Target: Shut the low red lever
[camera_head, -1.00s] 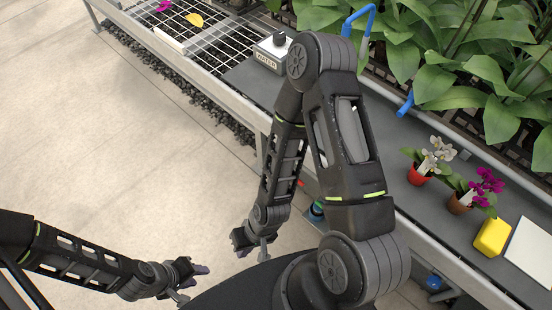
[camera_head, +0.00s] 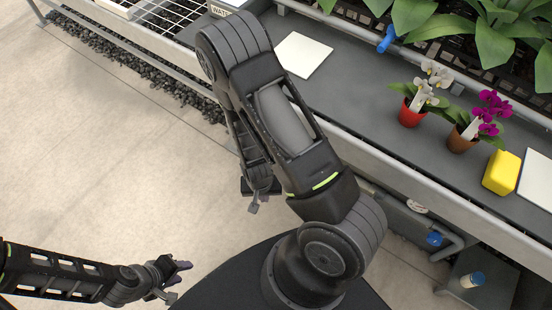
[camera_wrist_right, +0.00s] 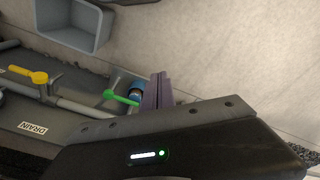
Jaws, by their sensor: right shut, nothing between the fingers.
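I cannot make out a red lever in either current view. In the right wrist view, a green lever (camera_wrist_right: 122,98) and a yellow lever (camera_wrist_right: 27,74) sit on pipework beside a plate marked DRAIN (camera_wrist_right: 33,128). My right gripper (camera_wrist_right: 158,92) is shut and empty, its fingers in front of or beside a blue fitting (camera_wrist_right: 136,88) by the green lever. In the head view my right gripper (camera_head: 257,201) hangs low beside the bench, partly hidden by my arm. My left gripper (camera_head: 176,281) is open and empty over the floor at lower left.
The grey bench (camera_head: 350,100) holds a white sheet (camera_head: 302,55), orchids in a red pot (camera_head: 411,114) and a brown pot (camera_head: 461,140), and a yellow block (camera_head: 501,172). A blue knob (camera_head: 435,240) is on a pipe below. A grey bin (camera_wrist_right: 73,28) stands near the pipework.

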